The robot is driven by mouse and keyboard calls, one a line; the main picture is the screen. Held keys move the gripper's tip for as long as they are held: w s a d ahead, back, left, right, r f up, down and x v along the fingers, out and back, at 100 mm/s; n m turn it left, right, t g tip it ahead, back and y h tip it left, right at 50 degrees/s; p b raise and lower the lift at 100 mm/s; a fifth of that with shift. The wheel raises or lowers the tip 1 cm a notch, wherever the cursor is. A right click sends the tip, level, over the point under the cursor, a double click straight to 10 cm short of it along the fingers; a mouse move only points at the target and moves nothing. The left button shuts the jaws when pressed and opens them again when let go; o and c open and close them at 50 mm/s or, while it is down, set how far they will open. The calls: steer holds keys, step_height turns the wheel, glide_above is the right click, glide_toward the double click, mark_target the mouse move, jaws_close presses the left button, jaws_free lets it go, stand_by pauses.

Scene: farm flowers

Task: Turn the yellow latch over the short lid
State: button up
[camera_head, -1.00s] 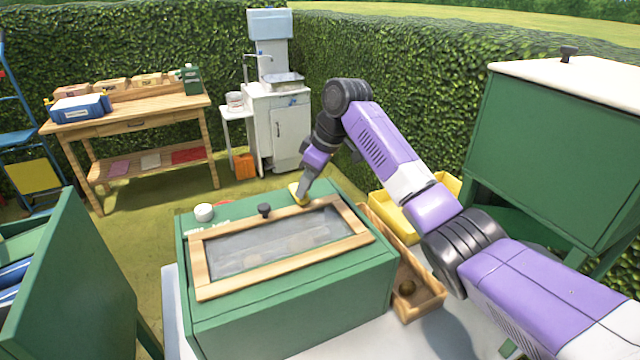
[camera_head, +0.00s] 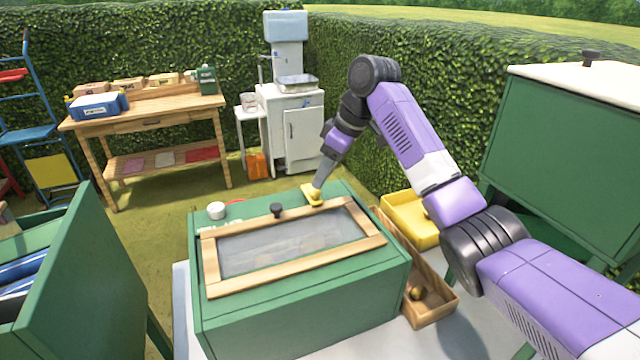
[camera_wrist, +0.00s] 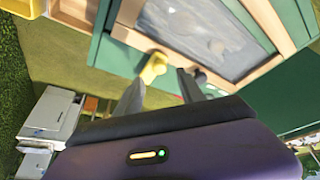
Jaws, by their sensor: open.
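The yellow latch (camera_head: 311,197) sits on the green box top (camera_head: 340,188), by the far edge of the wood-framed lid (camera_head: 225,285). The latch also shows in the wrist view (camera_wrist: 153,68), with one end close to the wooden frame. My gripper (camera_head: 318,186) is at the latch from above and behind. In the wrist view its two fingers (camera_wrist: 160,90) are apart, with the latch just beyond and between their tips. Whether a finger touches the latch I cannot tell.
A white cap (camera_head: 216,210) stands on the box top at left. A wooden trough (camera_head: 440,300) with a brown round thing and a yellow tray (camera_head: 400,215) lie along the box's right side. A green cabinet (camera_head: 570,150) stands at right. A wooden table (camera_head: 150,125) stands behind.

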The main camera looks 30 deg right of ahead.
steer(key=shift+v, duration=1.55)
